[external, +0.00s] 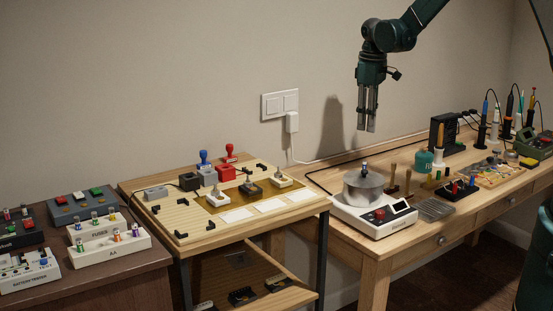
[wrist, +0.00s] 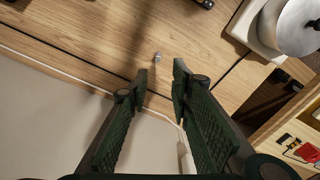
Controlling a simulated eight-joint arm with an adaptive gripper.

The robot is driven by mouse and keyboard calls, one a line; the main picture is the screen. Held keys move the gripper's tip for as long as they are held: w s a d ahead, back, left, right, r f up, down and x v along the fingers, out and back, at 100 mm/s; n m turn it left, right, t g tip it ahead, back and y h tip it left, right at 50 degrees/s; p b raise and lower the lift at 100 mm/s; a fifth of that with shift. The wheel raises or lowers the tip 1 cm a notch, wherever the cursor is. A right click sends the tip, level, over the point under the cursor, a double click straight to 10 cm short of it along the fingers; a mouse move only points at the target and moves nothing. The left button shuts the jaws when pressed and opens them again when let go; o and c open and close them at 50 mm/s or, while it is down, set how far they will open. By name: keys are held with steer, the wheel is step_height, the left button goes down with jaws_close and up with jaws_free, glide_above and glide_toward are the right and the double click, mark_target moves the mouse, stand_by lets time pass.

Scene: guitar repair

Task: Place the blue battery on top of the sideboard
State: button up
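My gripper (external: 367,129) hangs pointing down above the back of the light wooden bench, left of centre of its top. In the wrist view the gripper (wrist: 160,78) has its two fingers apart with nothing between them. Small coloured cells stand in the white AA holder (external: 112,252) at the lower left. A small blue piece (external: 43,262), possibly the blue battery, is on the white battery tester (external: 30,277); it is too small to be sure. The dark brown cabinet (external: 135,285) under these, possibly the sideboard, stands far to the left of my gripper.
A white scale (external: 375,222) with a metal pot stands below my gripper. A lower wooden table (external: 225,240) with stamps lies between the bench (external: 395,245) and cabinet. A plug and white cable (external: 292,122) are on the wall. Pens and tools crowd the bench's right.

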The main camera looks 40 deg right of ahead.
steer(key=s+a+r+m+t, duration=0.2)
steer(key=s+a+r+t, duration=0.15)
steer(key=s+r, duration=1.65)
steer(key=s+a+r+m+t, duration=0.1)
steer(key=s, duration=0.9)
steer(key=s+a+r+m+t, duration=0.1)
steer(key=s+r+m+t, duration=0.1)
steer(key=s, duration=0.8)
steer(key=shift+r, duration=0.3)
steer(key=shift+o, duration=0.7)
steer(key=shift+w+a+t, duration=0.1)
steer(key=shift+t, duration=0.15)
